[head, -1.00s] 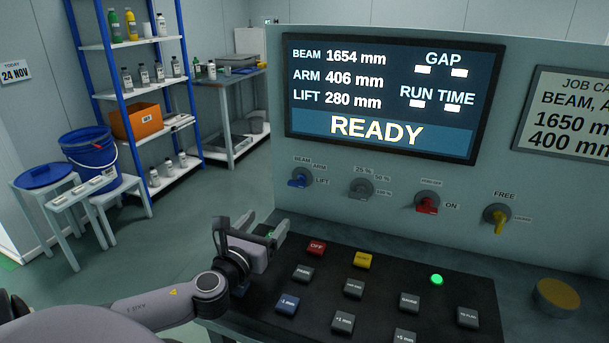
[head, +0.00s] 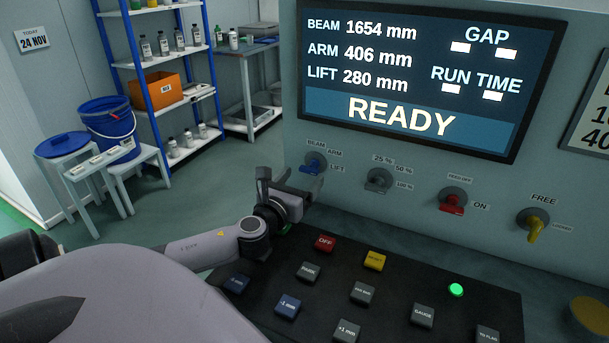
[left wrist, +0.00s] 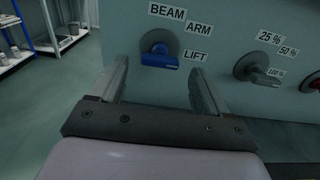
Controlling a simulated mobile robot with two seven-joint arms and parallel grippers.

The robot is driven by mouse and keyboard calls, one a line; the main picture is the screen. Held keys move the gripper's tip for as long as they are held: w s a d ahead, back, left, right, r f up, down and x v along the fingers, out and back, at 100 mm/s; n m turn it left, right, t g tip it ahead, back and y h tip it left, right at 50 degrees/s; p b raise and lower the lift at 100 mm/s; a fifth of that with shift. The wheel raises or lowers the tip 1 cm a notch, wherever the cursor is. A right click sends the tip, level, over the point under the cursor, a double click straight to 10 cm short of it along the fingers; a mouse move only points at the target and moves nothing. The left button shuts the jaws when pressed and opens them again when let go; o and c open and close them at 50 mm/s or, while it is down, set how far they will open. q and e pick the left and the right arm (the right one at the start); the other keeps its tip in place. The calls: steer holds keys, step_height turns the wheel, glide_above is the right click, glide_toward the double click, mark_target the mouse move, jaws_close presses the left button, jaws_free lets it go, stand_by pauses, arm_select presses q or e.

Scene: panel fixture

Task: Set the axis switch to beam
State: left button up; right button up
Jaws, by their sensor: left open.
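The axis switch (head: 315,164) is a blue knob on a grey round base, with BEAM, ARM and LIFT labels around it on the panel. In the left wrist view the blue knob (left wrist: 160,60) has its handle lying roughly level, its right end toward LIFT. My left gripper (head: 287,180) is open and empty, just below and left of the switch in the head view. In the left wrist view its two fingers (left wrist: 160,72) stand either side of the knob, which shows beyond them, apart from both. My right gripper is not in view.
A grey percent knob (head: 378,180), a red knob (head: 452,201) and a yellow knob (head: 535,226) sit to the right. The button console (head: 400,275) lies below. The screen (head: 420,75) above reads READY. Shelving (head: 150,100) stands far left.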

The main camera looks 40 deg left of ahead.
mark_target(311, 167)
arm_select(q)
steer(key=shift+x, duration=1.15)
steer(key=c, duration=1.1)
steer(key=shift+o, duration=0.2)
